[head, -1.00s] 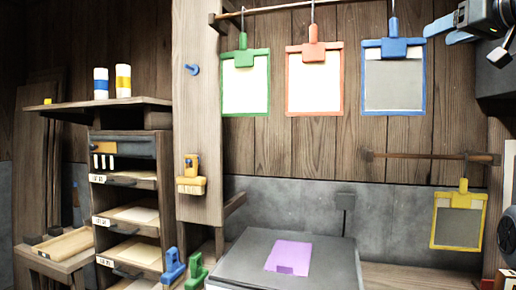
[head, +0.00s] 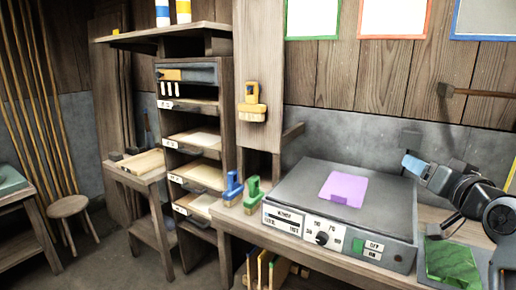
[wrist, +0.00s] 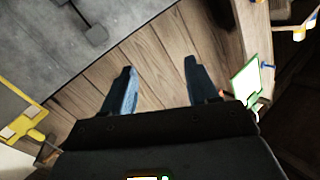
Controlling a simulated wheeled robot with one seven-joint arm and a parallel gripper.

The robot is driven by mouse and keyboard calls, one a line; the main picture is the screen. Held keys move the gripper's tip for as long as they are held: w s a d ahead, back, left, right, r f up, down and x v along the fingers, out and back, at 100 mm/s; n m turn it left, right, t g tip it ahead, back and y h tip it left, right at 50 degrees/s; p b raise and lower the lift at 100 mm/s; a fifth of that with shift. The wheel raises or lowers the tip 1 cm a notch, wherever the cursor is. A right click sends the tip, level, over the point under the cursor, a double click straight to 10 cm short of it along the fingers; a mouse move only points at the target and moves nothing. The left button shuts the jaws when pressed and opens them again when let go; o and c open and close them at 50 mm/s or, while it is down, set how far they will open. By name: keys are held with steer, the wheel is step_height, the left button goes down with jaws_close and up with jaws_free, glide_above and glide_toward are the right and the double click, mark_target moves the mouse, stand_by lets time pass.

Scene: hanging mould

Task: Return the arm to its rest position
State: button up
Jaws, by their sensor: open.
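My gripper (head: 428,171) is at the right of the head view, above the right end of the grey press-like box on the bench. In the wrist view, its two blue fingers (wrist: 158,88) stand wide apart with nothing between them. Wooden planks lie beyond the fingers in that view. My dark arm reaches in from the right edge of the head view.
A grey box with a dial (head: 300,180) carries a purple sheet (head: 343,189). Framed sheets hang above. A drawer rack (head: 190,150) and a stool (head: 68,206) are left. A green sheet (head: 452,262) lies at the bench's right.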

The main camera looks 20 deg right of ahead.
steer(key=s+a+f+n+g+y, duration=0.1)
steer(key=s+a+f+n+y, duration=0.1)
steer(key=s+a+f, duration=1.5)
steer(key=s+a+n+y, duration=0.1)
steer(key=s+a+n, duration=0.1)
steer(key=s+a, duration=0.2)
steer(key=s+a+n+y, duration=0.1)
steer(key=s+a, duration=0.3)
steer(key=s, duration=0.6)
steer(key=s+a+n+y, duration=0.1)
steer(key=s+a+n, duration=0.1)
steer(key=s, duration=0.5)
steer(key=shift+a+f+n+g, duration=0.3)
steer(key=shift+a+f, duration=0.1)
steer(key=shift+a, duration=0.5)
steer(key=shift+s, duration=0.1)
